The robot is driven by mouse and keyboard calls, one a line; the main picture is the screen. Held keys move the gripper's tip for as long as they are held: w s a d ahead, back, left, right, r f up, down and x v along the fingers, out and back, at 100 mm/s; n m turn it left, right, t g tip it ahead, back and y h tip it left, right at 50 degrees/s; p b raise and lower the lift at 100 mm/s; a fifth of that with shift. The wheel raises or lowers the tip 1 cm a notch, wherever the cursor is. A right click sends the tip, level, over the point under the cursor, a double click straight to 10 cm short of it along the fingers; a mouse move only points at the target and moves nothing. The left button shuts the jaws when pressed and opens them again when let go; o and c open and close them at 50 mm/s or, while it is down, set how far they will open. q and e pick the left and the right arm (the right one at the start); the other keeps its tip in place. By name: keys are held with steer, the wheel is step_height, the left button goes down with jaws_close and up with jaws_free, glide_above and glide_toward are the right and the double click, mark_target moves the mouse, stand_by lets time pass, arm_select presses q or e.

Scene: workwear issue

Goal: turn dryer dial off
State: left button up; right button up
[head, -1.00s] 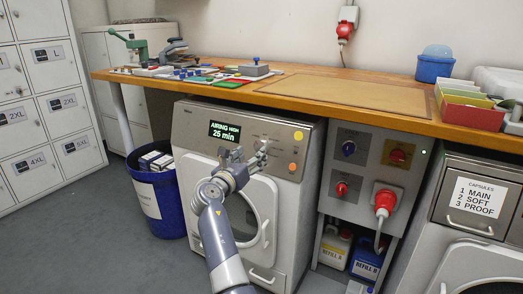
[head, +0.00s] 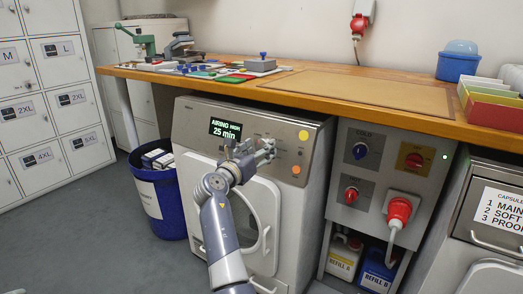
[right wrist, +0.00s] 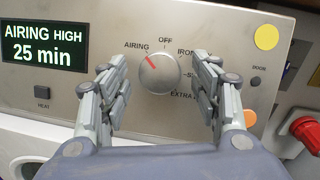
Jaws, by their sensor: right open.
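The dryer (head: 190,122) stands under the bench, and its display (head: 225,130) reads "AIRING HIGH 25 min". The round silver dial (right wrist: 159,75) is on its panel in the right wrist view, with its red mark pointing up-left towards AIRING; OFF is printed above it. My right gripper (right wrist: 162,88) is open, with one finger on each side of the dial and a visible gap to it on both sides. In the head view my right gripper (head: 262,150) is in front of the panel and hides the dial. My left gripper is not in view.
A HEAT button (right wrist: 42,92) and a DOOR button (right wrist: 255,82) flank the dial. A grey power panel (head: 350,190) with a red plug (head: 399,210) is right of the dryer. A blue bin (head: 160,200) is left. The wooden bench (head: 300,98) overhangs above.

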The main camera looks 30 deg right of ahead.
stand_by(0.3)
steer(key=c, duration=1.1)
steer(key=shift+o, duration=0.2)
